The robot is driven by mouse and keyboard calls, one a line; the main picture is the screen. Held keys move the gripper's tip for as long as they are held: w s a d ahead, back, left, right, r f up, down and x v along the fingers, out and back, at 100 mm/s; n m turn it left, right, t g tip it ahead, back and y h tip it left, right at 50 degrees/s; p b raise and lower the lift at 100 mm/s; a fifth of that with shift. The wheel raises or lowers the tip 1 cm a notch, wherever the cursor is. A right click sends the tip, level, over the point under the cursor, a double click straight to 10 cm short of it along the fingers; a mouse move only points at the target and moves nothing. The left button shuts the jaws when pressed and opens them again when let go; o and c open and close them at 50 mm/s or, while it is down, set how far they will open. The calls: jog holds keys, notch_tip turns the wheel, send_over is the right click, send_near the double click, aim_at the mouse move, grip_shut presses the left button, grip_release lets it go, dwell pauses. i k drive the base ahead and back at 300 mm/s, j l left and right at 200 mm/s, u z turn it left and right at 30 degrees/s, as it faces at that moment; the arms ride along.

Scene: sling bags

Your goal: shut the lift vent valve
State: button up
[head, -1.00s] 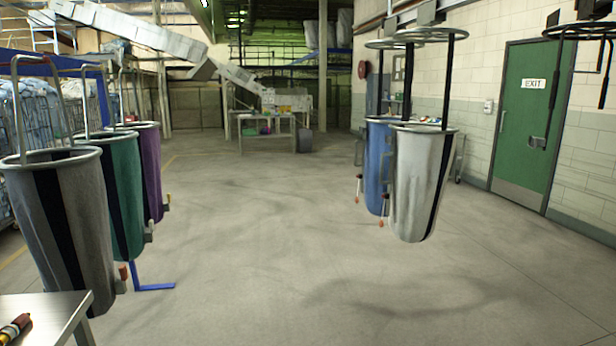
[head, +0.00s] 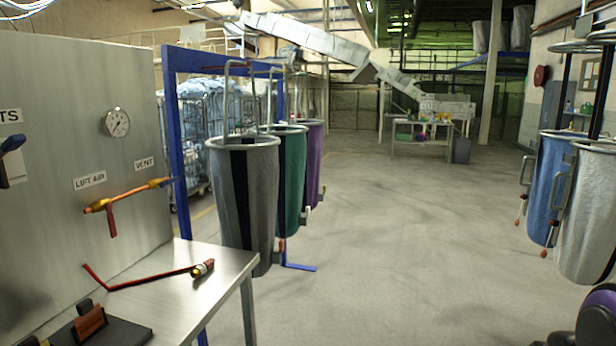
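A grey panel (head: 60,100) at the left of the head view carries a brass-yellow pipe fitting (head: 130,194) under the labels LIFT AIR (head: 90,180) and VENT (head: 145,163). A red lever (head: 112,220) hangs down, roughly crosswise to the pipe, at its LIFT AIR end. The fitting's VENT end (head: 160,183) lies close to a blue frame post; I cannot make out a separate vent lever or its position. My gripper is not recognisable in the view.
A metal table (head: 225,262) below the panel holds a bent red rod (head: 150,278) with a brass-and-red end. Open floor (head: 410,230) lies in the middle.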

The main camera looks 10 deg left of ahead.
aim_at(163, 184)
jog(key=i+j+u, duration=0.1)
jog(key=u, duration=0.3)
jog(key=i+u, duration=0.15)
jog(key=u, duration=0.25)
jog(key=i+u, duration=0.15)
jog(key=u, duration=0.3)
jog(key=i+l+u, duration=0.15)
jog(key=i+u, duration=0.2)
jog(key=i+l+u, duration=0.3)
jog(key=i+l, duration=0.35)
jog(key=l+u, duration=0.25)
jog(key=l, duration=0.35)
jog(key=l+u, duration=0.25)
jog(key=l, duration=0.4)
jog(key=k+l+u, duration=0.2)
jog(key=u, duration=0.15)
jog(key=z, duration=0.3)
